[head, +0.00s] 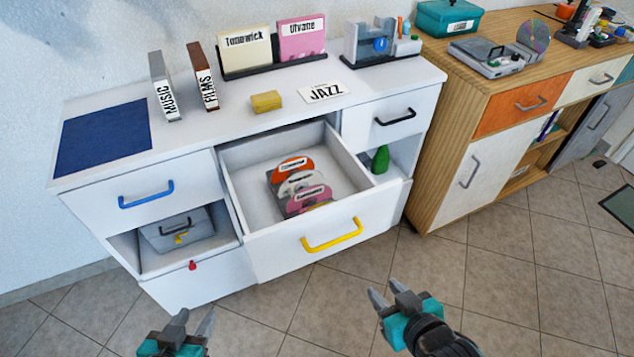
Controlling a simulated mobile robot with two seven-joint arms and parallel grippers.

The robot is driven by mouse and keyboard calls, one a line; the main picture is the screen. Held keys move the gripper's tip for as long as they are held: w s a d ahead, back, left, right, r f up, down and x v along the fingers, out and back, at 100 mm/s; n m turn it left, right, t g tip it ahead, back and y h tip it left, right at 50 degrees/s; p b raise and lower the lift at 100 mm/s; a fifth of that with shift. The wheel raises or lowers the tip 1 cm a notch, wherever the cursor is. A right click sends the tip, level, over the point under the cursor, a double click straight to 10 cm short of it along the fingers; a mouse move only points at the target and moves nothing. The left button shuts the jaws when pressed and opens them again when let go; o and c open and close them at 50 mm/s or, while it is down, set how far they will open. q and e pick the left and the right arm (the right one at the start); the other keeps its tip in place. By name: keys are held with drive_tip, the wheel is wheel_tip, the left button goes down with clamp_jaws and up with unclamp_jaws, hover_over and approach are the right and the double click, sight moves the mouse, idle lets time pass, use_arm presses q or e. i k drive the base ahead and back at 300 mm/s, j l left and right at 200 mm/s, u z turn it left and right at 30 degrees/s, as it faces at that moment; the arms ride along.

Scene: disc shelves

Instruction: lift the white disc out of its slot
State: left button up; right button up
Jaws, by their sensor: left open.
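The white disc (290,186) stands in a slotted holder inside the open drawer (245,199), between an orange disc (287,165) behind it and a pink disc (311,194) in front. Its lower part is hidden by the pink disc and its label. My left gripper (196,314) is open and empty, low in front of the cabinet and below left of the drawer. My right gripper (384,288) has its fingers apart and is empty, in front of and below the drawer's right side. Neither gripper touches a disc.
The drawer has a yellow handle (332,236). The white cabinet top holds a blue mat (103,138), two upright cases, a yellow block (266,101) and a JAZZ card (324,92). A green bottle (380,159) stands right of the drawer. A wooden cabinet (440,150) is further right.

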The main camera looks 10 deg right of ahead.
sight(299, 180)
drive_tip(key=i+j+z, duration=0.15)
drive_tip(key=j+z, duration=0.15)
drive_tip(key=i+j+z, duration=0.1)
drive_tip(key=j+z, duration=0.25)
drive_tip(key=i+j+z, duration=0.1)
drive_tip(key=j+z, duration=0.2)
drive_tip(key=j, duration=0.1)
